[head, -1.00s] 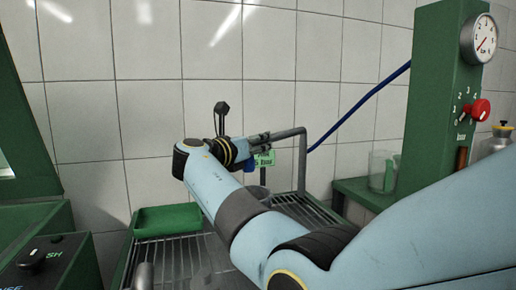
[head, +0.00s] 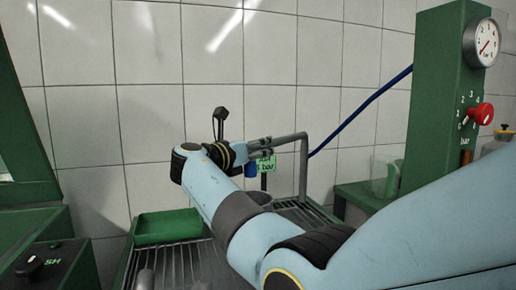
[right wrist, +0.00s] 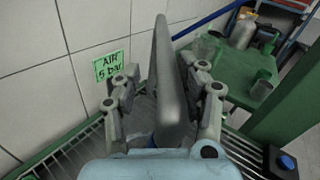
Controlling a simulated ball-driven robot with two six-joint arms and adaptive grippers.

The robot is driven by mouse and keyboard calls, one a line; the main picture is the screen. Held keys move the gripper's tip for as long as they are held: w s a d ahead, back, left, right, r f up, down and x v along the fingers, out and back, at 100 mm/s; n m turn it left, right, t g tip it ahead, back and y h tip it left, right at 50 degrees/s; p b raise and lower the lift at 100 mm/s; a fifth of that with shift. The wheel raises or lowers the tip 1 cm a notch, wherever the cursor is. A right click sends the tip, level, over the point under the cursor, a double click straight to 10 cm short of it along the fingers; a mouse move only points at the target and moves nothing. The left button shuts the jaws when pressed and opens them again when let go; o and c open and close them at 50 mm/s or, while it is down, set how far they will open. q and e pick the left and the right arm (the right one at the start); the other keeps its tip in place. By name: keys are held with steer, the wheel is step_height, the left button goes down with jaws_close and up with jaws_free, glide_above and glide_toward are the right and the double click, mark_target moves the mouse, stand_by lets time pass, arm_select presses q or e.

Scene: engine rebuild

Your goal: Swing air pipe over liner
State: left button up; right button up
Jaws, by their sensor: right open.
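The air pipe (head: 303,168) is a grey tube that rises from the rack and bends level to the left, toward my right gripper. In the right wrist view the pipe (right wrist: 168,85) runs between the two fingers. My right gripper (head: 268,147) is open around the pipe's level arm; in the right wrist view (right wrist: 166,78) a finger stands on each side of it. A grey round rim (head: 262,196), possibly the liner, shows behind my right arm, mostly hidden. The pipe's free end cannot be made out. My left gripper is not in view.
A green "AIR 5 bar" sign (head: 266,163) stands by the pipe. A green tray (head: 168,226) sits on the slatted rack at left. A green column with a gauge (head: 483,44) and red knob (head: 484,114) stands at right. A blue hose (head: 362,106) runs along the wall.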

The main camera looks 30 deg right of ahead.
steer(key=v, duration=0.7)
steer(key=shift+a, duration=0.3)
stand_by(0.4)
